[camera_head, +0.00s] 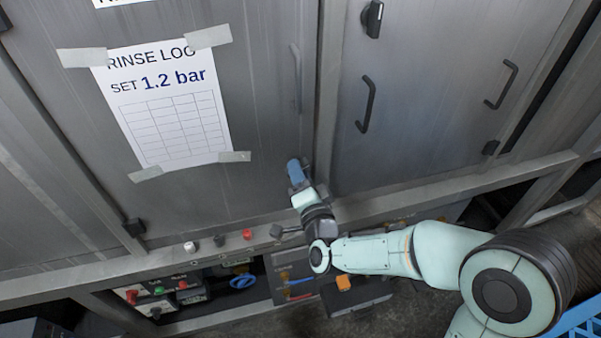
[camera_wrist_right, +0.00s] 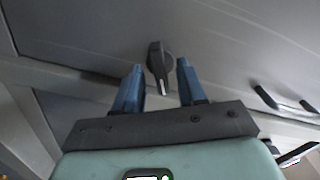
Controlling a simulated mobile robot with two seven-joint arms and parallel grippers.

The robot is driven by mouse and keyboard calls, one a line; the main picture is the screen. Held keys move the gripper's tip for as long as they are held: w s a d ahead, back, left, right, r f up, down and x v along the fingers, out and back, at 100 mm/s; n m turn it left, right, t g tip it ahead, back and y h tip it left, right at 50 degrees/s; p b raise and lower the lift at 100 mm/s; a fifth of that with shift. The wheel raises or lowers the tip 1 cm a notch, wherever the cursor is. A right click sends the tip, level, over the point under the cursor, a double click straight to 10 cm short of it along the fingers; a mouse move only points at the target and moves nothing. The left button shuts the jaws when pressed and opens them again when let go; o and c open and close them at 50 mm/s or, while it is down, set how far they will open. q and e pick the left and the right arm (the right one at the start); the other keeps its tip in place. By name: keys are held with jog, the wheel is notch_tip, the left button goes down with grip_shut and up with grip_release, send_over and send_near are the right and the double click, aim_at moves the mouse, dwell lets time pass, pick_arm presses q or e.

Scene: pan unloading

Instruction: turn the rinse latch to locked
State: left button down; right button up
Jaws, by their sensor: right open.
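A dark rotary latch (camera_wrist_right: 160,68) with a bar-shaped grip shows in the right wrist view, on a grey metal panel. It appears between and beyond the two blue fingertips of my right gripper (camera_wrist_right: 157,80). The fingers are apart, and I see no clear contact with the latch. In the head view my right gripper (camera_head: 294,170) is near the lower right edge of the left door; no latch shows clearly there, and the gripper may hide it. I cannot read whether the latch is locked. My left gripper is not in view.
A taped "RINSE LOG" sheet (camera_head: 168,104) is on the left door. The right door carries another dark latch (camera_head: 373,18) and dark handles (camera_head: 367,105) (camera_head: 502,85). Below the doors run a ledge with small buttons (camera_head: 247,234) and an equipment bay with a blue cable (camera_head: 243,282).

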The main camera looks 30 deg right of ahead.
grip_shut()
jog(key=shift+n, duration=0.3)
jog(key=shift+d+n+b, duration=0.1)
jog(key=shift+n+b, duration=1.3)
jog(key=shift+n, duration=4.5)
